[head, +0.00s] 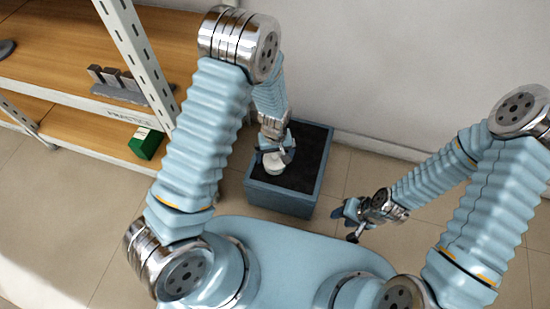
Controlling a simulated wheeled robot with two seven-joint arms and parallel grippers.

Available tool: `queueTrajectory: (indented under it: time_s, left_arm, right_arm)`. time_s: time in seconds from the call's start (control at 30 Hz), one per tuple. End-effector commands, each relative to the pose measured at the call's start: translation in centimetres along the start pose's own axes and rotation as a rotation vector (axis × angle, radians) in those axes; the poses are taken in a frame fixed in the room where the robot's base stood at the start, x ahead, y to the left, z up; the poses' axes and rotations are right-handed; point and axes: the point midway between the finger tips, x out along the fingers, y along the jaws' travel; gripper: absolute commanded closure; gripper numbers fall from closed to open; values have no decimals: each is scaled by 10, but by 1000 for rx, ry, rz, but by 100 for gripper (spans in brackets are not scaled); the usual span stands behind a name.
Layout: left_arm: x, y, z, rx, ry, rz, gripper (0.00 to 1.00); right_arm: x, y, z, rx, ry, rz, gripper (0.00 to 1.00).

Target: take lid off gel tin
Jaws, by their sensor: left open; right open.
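A small white round tin (274,166), which looks like the gel tin, stands on the dark top of a blue-grey block (284,196). My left gripper (275,156) is open and right at the tin, pointing down over it. The gripper hides the tin's upper part, so I cannot tell the lid from the body or whether the fingers touch it. My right gripper (350,222) is open and empty, to the right of the block and clear of it.
Wooden shelves (60,50) with a pale metal upright stand at the left. They hold a grey rack with several dark blocks (115,80) and a green box (146,143). A white wall (390,70) rises behind the block. The tiled floor (90,220) is clear at the left.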

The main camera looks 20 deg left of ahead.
Motion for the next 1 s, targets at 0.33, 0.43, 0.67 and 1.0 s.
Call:
queueTrajectory:
  time_s: [0.33, 0.43, 0.67, 1.0]
  left_arm:
    - [4, 0, 0, 0, 1, 1, 12]
    - [3, 0, 0, 0, 1, 1, 28]
    - [3, 0, 0, 0, 1, 1, 45]
    - [-14, 1, -1, 1, 4, 3, 45]
  right_arm:
    - [0, 0, 0, 0, 0, 0, 57]
    - [0, 0, 0, 0, 0, 0, 57]
    - [0, 0, 0, 0, 0, 0, 57]
    - [-2, -1, 0, -1, -1, -1, 57]
